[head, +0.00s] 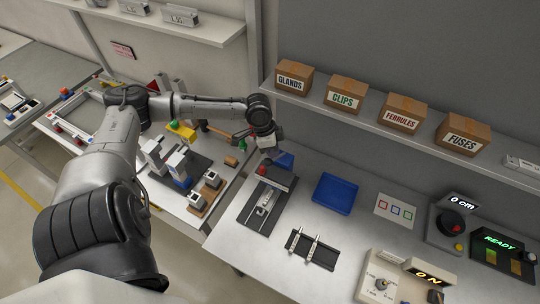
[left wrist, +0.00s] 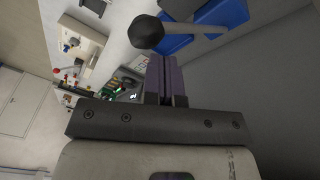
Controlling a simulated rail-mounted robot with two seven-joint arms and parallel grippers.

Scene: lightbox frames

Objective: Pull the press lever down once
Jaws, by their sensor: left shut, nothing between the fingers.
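The press (head: 265,201) is most likely the dark base with a grey slide and a dark-topped block on the bench. A lever with a round black knob (left wrist: 146,31) and a grey shaft shows in the left wrist view. The knob is just beyond and a little left of my fingertips in that picture; I cannot tell the gap. My left gripper (head: 268,148) is above the far end of the press, and it also shows in the left wrist view (left wrist: 165,64). Its fingers are shut and empty. In the head view I cannot make out the lever. My right gripper is not in view.
A blue tray (head: 334,193) lies right of the press, and a dark rail fixture (head: 314,250) in front of it. A shelf (head: 375,116) with several labelled boxes runs along the wall behind. Another bench with tools is on the left. Bare bench lies between the fixtures.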

